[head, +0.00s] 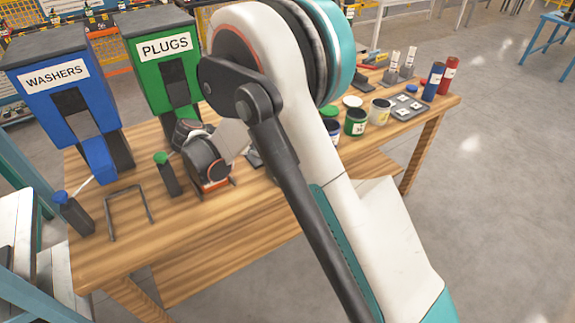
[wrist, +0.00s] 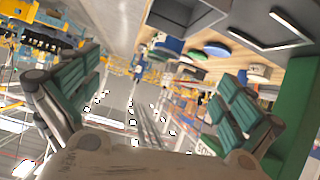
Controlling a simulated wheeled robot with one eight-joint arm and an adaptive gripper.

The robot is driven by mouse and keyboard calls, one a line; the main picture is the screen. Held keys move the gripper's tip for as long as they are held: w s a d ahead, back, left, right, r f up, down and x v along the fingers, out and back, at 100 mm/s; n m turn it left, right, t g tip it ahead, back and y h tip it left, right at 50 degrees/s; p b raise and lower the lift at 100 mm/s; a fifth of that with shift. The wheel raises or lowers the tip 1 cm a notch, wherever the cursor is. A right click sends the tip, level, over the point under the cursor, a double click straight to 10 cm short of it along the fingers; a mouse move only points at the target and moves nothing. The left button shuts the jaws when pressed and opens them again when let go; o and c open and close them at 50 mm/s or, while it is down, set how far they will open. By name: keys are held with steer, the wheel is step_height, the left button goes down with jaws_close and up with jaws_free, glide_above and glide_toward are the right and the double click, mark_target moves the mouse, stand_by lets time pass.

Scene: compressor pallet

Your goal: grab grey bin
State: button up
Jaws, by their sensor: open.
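No grey bin shows clearly in the head view; my arm hides part of the bench behind it. A blue bin marked WASHERS (head: 60,100) and a green bin marked PLUGS (head: 150,80) stand at the bench's back left. In the wrist view, my gripper (wrist: 158,100) is open, its green-padded fingers wide apart with nothing between them. A dark grey box-like shape (wrist: 185,14) is cut off at the top of that view; I cannot tell what it is.
The wooden bench (head: 110,262) carries a dark wire frame (head: 129,199) at its front left. Open cans, including a green one (head: 355,122), a grey tray (head: 408,107), a blue cylinder (head: 433,82) and a red cylinder (head: 448,77) stand at right.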

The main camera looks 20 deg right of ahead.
steer(key=a+f+m+h, duration=0.2)
steer(key=a+f, duration=0.2)
steer(key=f, duration=0.2)
steer(key=b+x, duration=0.5)
steer(key=x, duration=0.8)
steer(key=shift+d, duration=0.3)
steer(key=c, duration=1.2)
